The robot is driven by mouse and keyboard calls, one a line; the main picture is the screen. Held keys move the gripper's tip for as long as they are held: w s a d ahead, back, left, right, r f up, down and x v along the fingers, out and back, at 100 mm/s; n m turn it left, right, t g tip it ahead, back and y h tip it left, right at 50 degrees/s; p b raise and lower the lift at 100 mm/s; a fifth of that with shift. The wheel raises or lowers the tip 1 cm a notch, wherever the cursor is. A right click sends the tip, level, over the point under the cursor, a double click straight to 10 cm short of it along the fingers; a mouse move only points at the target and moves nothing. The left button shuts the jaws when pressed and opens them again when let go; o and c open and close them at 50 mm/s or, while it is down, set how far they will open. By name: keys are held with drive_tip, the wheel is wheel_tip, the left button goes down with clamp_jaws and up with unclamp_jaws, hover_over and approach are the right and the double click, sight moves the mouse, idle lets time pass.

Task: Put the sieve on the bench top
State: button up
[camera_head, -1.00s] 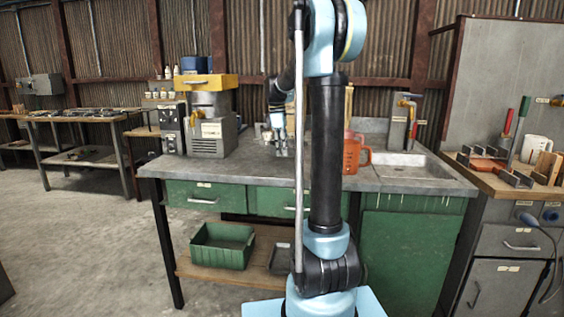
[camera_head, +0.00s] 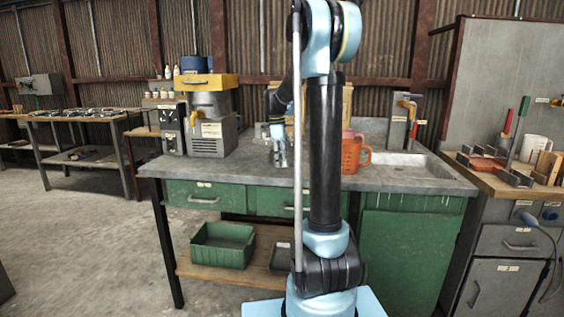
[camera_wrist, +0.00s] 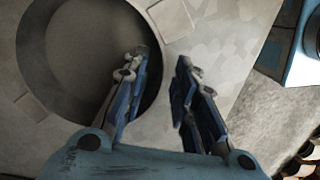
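A round, dark-rimmed thing (camera_wrist: 38,85) with a grey inside, which looks like the sieve, lies on the grey bench top (camera_wrist: 225,75) in the wrist view. My gripper (camera_wrist: 162,65) is open over its right edge. The left finger overlaps the rim and the right finger is outside it, with a clear gap between the fingers. Whether either finger touches the rim I cannot tell. In the head view my gripper (camera_head: 279,160) is low over the bench top (camera_head: 240,172), and I cannot make out the sieve there.
An orange jug (camera_head: 352,153) stands right of my gripper, beside the sink (camera_head: 415,166). A grey machine with a yellow top (camera_head: 208,115) stands to the left. A green crate (camera_head: 222,246) is on the lower shelf. The front left of the bench top is clear.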

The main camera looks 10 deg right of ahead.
wheel_tip(320, 180, up, 12)
drive_tip(key=a, duration=0.1)
drive_tip(key=s+d+f+m+t, duration=0.1)
drive_tip(key=s+f+m, duration=0.3)
drive_tip(key=s, duration=0.6)
drive_tip(key=s+f+m, duration=0.3)
drive_tip(key=s+f, duration=0.1)
drive_tip(key=s, duration=0.7)
drive_tip(key=s+f+m+t+y, duration=0.1)
drive_tip(key=s+f+m, duration=0.6)
drive_tip(key=s+f, duration=0.9)
drive_tip(key=shift+d+f+t, duration=0.25)
drive_tip(key=shift+d+t, duration=0.1)
drive_tip(key=shift+t, duration=0.05)
drive_tip(key=shift+s, duration=0.1)
